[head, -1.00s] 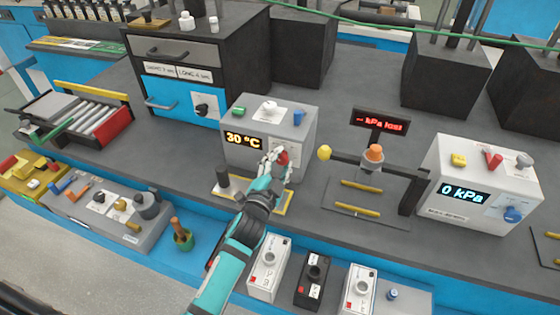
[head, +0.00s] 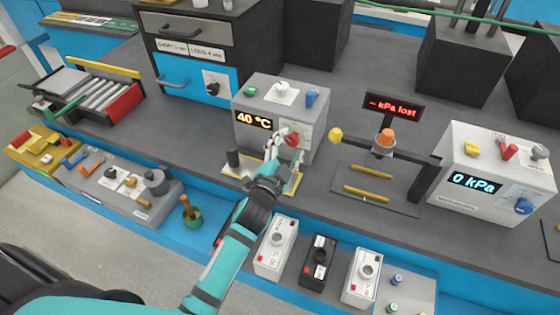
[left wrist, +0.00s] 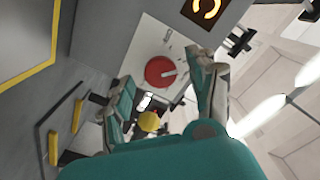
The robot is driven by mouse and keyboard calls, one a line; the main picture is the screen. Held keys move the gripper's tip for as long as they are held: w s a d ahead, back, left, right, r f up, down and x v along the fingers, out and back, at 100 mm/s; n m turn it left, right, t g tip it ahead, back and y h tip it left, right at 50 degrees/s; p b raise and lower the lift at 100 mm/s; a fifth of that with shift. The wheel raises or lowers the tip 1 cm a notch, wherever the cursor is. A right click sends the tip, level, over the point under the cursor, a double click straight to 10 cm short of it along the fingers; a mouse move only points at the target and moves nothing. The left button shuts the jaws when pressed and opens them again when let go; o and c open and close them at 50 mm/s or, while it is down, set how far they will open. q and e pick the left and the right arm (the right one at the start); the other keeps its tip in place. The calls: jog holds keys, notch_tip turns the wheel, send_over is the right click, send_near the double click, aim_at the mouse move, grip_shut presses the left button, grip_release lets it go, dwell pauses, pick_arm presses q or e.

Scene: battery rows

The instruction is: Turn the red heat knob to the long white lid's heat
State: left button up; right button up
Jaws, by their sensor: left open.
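The red heat knob (head: 292,140) is on the front of a grey heater box (head: 306,110), whose display (head: 254,120) reads 40 °C. My left gripper (head: 281,142) is at the knob, its fingers on either side of it. In the left wrist view the red knob (left wrist: 160,71) with a pale pointer mark lies between the open fingers (left wrist: 160,66); I cannot tell if they touch it. The dial marks are partly hidden. I cannot make out a long white lid for sure. My right gripper is not in view.
A dark cabinet (head: 190,30) with a blue door and small labels, one starting LONG, stands behind left. A stand with an orange knob (head: 385,136) and yellow ball (head: 336,136) is close on the right, then a 0 kPa box (head: 490,165). Small boxes line the front.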

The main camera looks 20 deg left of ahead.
pick_arm(q)
jog(key=s, duration=1)
jog(key=shift+s+a, duration=0.2)
jog(key=shift+s, duration=0.1)
